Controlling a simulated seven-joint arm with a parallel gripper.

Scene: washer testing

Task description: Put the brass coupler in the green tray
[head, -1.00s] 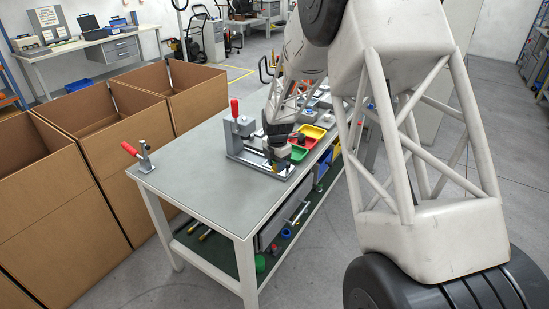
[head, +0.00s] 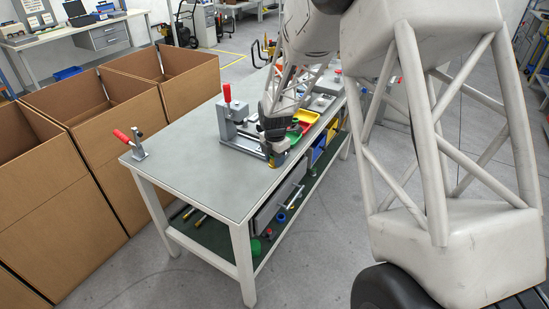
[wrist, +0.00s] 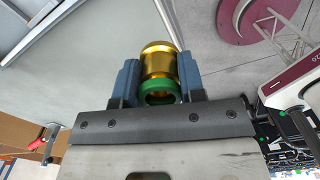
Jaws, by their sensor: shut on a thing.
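The brass coupler (wrist: 160,62) is a shiny gold cylinder with a green ring at its near end. It sits between the two blue-grey fingers of my gripper (wrist: 158,84) in the wrist view, and the fingers are shut on it. In the head view my gripper (head: 275,152) is over the right edge of the workbench, by the grey clamp fixture, with the coupler (head: 275,162) small below it. The green tray (head: 294,134) lies just beyond my gripper on the bench, partly hidden by it.
A grey fixture with a red-handled clamp (head: 227,95) stands left of my gripper. Red and yellow (head: 306,117) trays lie beyond the green one. Another red-handled clamp (head: 128,140) is at the bench's left edge. The near bench top (head: 205,170) is clear. Cardboard boxes (head: 130,115) stand at left.

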